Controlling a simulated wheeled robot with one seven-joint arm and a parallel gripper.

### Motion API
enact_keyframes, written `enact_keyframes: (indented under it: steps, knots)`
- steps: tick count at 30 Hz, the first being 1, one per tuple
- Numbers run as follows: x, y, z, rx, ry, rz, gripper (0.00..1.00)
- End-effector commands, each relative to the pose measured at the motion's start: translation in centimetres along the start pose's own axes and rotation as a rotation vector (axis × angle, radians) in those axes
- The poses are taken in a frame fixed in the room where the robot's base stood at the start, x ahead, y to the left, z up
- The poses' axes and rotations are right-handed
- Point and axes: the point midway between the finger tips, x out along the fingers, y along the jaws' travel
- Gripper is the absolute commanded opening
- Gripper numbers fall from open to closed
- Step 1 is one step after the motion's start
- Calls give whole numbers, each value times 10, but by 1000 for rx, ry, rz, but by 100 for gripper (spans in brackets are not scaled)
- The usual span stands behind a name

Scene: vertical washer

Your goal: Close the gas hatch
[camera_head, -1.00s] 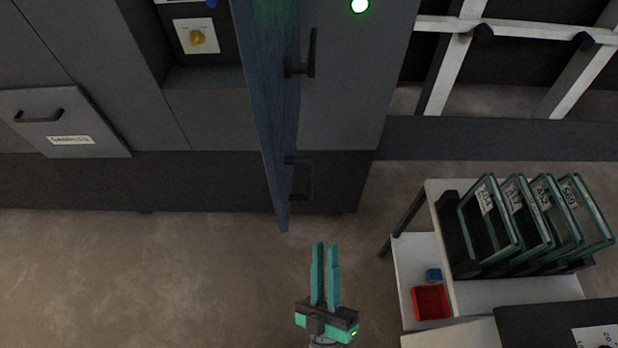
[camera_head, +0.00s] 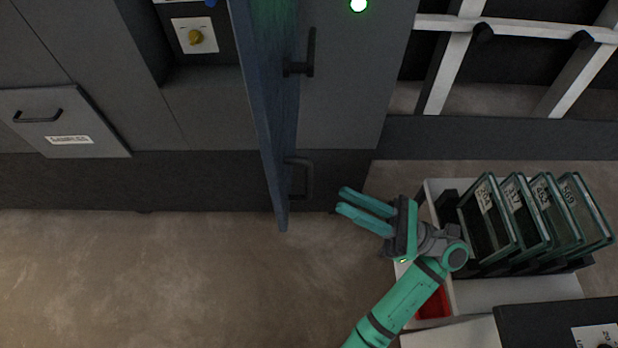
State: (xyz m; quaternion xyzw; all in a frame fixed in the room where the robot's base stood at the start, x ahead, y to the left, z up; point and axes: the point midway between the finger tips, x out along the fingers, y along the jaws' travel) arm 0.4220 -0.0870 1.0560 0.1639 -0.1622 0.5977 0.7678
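A tall blue door (camera_head: 262,110) stands swung open from the grey machine and shows nearly edge-on. No gas label is readable, so I cannot tell for sure whether it is the gas hatch. A dark handle (camera_head: 311,55) shows beside it higher up, and another dark handle (camera_head: 305,180) shows lower down. My gripper (camera_head: 343,201) is to the right of the door's lower end, apart from it. Its two teal fingers point left toward the door, with a narrow gap between them and nothing held.
A white cart (camera_head: 520,292) with several glass plates in a rack (camera_head: 540,220) stands right, close behind my gripper. A red bin (camera_head: 433,304) is partly hidden by my arm. A tilted hatch labelled SAMPLES (camera_head: 85,120) is at left. The floor (camera_head: 150,270) is clear at lower left.

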Motion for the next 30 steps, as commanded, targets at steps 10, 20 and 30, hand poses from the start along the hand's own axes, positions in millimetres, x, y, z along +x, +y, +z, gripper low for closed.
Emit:
enact_keyframes:
  steps: [10, 20, 30]
  knots:
    - [6, -6, 2, -62, 72, 14, 18]
    - [63, -5, -2, -60, 70, 14, 18]
    - [96, -5, -4, -61, 69, 13, 18]
